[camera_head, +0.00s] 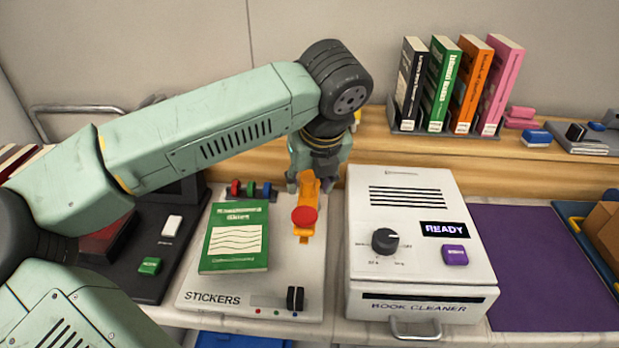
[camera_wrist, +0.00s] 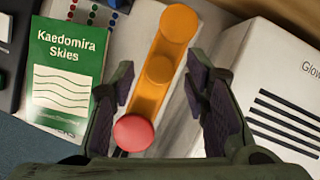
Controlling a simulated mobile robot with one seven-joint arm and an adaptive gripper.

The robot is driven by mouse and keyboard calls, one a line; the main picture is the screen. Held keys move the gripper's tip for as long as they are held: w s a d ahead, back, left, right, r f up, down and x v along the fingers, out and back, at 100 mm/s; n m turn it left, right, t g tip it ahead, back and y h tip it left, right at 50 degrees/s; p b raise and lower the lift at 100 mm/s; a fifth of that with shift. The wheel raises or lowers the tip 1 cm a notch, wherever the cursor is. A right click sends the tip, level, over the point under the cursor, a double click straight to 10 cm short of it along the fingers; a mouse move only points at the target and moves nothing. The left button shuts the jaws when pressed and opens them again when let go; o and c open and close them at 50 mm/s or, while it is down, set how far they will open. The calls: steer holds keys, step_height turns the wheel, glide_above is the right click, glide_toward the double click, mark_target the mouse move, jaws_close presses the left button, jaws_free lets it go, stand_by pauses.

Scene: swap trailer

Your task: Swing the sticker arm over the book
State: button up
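The sticker arm (camera_head: 302,235) is an orange bar with a red knob on the white sticker station (camera_head: 310,275). In the wrist view the orange bar (camera_wrist: 153,85) runs diagonally, with its red knob (camera_wrist: 134,132) at the lower end. The green book (camera_head: 235,238) lies flat on the station, left of the arm and apart from it; it also shows in the wrist view (camera_wrist: 62,85). My gripper (camera_head: 310,184) points down at the arm. In the wrist view my gripper (camera_wrist: 160,88) is open, with a finger on each side of the bar; I cannot tell whether either touches it.
The white book cleaner (camera_head: 420,205) reads READY and stands close on the right. A black device (camera_head: 158,250) is at the left. Several upright books (camera_head: 457,85) stand on the back shelf. A purple mat (camera_head: 545,265) lies bare at the right.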

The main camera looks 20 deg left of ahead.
jaws_close()
stand_by(0.3)
stand_by(0.4)
